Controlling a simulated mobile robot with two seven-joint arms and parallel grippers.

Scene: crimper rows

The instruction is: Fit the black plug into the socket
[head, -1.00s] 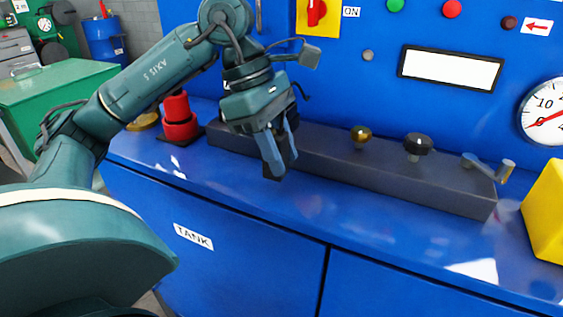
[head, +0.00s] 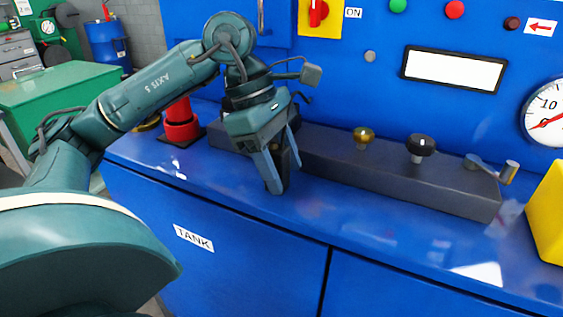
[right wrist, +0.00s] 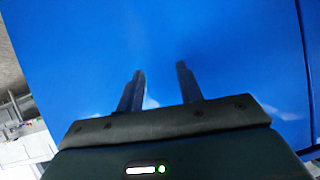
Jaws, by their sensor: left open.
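My left gripper (head: 284,178) is open, pointing down at the front edge of a long dark grey block (head: 345,172) on the blue bench. Something dark shows between its fingers, but I cannot tell what it is. A black round-topped knob-like piece (head: 420,147) stands on the block, well to the right of the gripper; I cannot tell whether this is the plug. No socket can be made out. My right gripper (right wrist: 160,69) is open and empty in the right wrist view, with blue surface beyond its fingers.
A brass knob (head: 363,137) and a lever handle (head: 490,167) are also on the block. A red piece (head: 180,122) stands left of the gripper, a yellow box (head: 549,212) at the far right. The bench top (head: 385,220) in front of the block is mostly clear.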

